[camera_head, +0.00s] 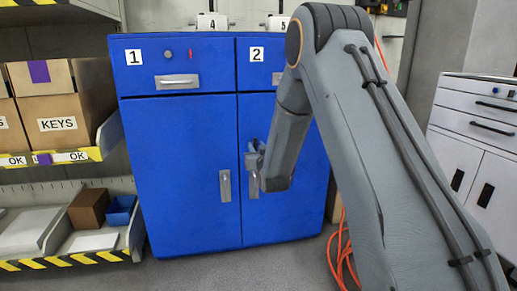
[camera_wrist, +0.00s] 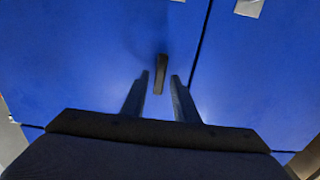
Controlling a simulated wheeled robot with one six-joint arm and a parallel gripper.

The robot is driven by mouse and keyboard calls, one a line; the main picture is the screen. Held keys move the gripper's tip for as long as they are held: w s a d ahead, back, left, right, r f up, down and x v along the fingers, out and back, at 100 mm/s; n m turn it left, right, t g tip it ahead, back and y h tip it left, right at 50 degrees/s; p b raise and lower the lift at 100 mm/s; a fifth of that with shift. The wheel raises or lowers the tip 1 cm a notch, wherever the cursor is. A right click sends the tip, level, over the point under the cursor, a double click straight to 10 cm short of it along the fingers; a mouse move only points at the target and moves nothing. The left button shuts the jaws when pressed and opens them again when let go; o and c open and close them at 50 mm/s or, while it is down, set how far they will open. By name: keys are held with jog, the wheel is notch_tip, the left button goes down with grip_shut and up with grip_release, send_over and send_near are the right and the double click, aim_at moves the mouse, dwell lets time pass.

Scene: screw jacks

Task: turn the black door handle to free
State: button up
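A blue two-door cabinet (camera_head: 180,215) stands ahead, with doors below drawers marked 1 and 2. The left door has an upright grey handle (camera_head: 225,186). My gripper (camera_head: 254,168) is in front of the right door, near the door seam, and largely hides what is behind it in the head view. In the wrist view a dark, narrow handle (camera_wrist: 161,75) stands out from a blue door, slightly tilted. My gripper there (camera_wrist: 160,77) is open, with one finger on each side of the handle. Small gaps show between handle and fingers. No black handle is clear in the head view.
Shelves with cardboard boxes (camera_head: 55,118) and bins stand close on the left. A grey-white cabinet (camera_head: 470,150) stands on the right. An orange cable (camera_head: 342,255) hangs to the floor behind my arm. Bare floor shows in front of the blue cabinet.

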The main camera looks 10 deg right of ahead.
grip_shut()
jog(key=shift+d, duration=0.1)
jog(key=shift+m+p, duration=0.3)
jog(key=shift+m, duration=0.1)
jog(key=m+p, duration=0.2)
jog(key=m, duration=0.3)
jog(key=m+p, duration=0.3)
jog(key=m, duration=0.3)
jog(key=m+p, duration=0.3)
jog(key=m, duration=0.3)
jog(key=shift+d+f, duration=0.35)
